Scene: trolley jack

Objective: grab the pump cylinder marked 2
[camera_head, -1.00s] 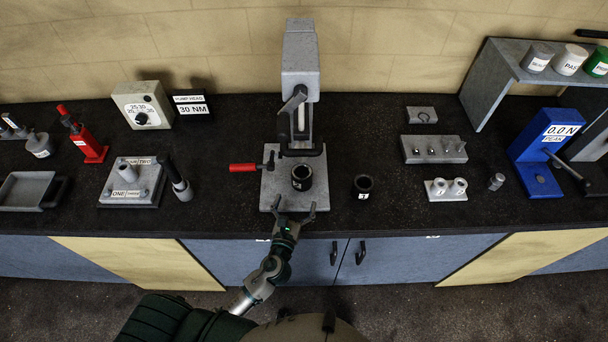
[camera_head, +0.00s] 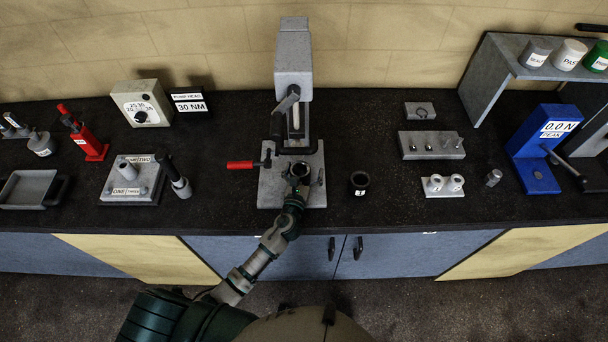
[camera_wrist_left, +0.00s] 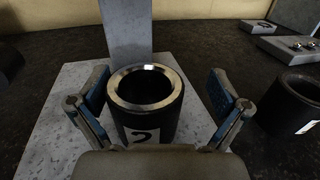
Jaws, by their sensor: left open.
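The pump cylinder marked 2 is a short black open tube with a bright metal rim. It stands upright on the grey plate of the press (camera_head: 270,190). In the left wrist view the cylinder (camera_wrist_left: 146,103) shows its white label with a 2, partly cut off below by my gripper's body. My left gripper (camera_wrist_left: 160,100) is open, with one finger on each side of the cylinder and visible gaps to it. In the head view my left gripper (camera_head: 296,184) mostly covers the cylinder. My right gripper is not in view.
A second black cylinder (camera_head: 360,183) stands to the right on the dark bench; it also shows in the wrist view (camera_wrist_left: 296,100). Small-part blocks (camera_head: 432,145) lie further right.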

